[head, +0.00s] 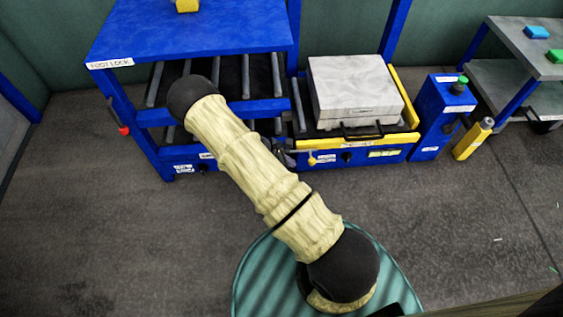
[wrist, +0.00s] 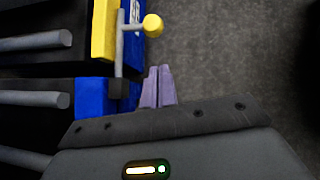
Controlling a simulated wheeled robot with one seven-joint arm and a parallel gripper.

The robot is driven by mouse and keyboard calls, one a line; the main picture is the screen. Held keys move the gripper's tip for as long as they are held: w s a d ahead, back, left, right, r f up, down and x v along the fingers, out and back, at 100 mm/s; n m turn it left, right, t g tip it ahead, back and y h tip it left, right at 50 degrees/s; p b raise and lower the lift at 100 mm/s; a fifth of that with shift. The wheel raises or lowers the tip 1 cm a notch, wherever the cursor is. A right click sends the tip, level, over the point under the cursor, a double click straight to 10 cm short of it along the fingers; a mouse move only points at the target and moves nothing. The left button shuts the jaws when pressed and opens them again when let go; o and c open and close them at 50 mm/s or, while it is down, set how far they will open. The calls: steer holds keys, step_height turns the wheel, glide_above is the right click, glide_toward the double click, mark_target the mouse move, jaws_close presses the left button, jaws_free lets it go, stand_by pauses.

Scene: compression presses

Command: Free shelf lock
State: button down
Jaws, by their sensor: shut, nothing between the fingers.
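A grey lever with a round yellow knob (wrist: 153,25) shows in the wrist view. Its bar (wrist: 119,55) rises from a dark pivot block on a blue part, beside a yellow edge. The knob also shows in the head view (head: 312,158), at the front between the roller frame and the yellow-edged tray. My gripper (wrist: 158,69) has its two purple fingers together, with nothing between them. The fingertips are right of the lever bar and below the knob in the wrist view, apparently apart from both. In the head view my arm largely hides the gripper.
The blue roller frame (head: 190,39) stands at left, with a red-knobbed lever (head: 123,130) on its left side. A grey slab (head: 354,82) with a black handle lies on the yellow-edged tray. A blue post with a green button (head: 462,80) stands right. The front floor is clear.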

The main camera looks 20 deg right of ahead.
mark_target(311, 161)
steer(key=d+b, duration=0.1)
steer(key=d, duration=0.1)
steer(key=d+f+b, duration=0.1)
steer(key=d, duration=0.1)
steer(key=shift+s+d+f, duration=0.2)
steer(key=shift+d, duration=0.05)
steer(key=d+p, duration=0.1)
steer(key=s+d+p, duration=0.1)
steer(key=d, duration=0.1)
steer(key=d+p, duration=0.1)
steer(key=d, duration=0.1)
steer(key=shift+s+r, duration=0.15)
steer(key=shift+s, duration=0.15)
steer(key=shift+d, duration=0.15)
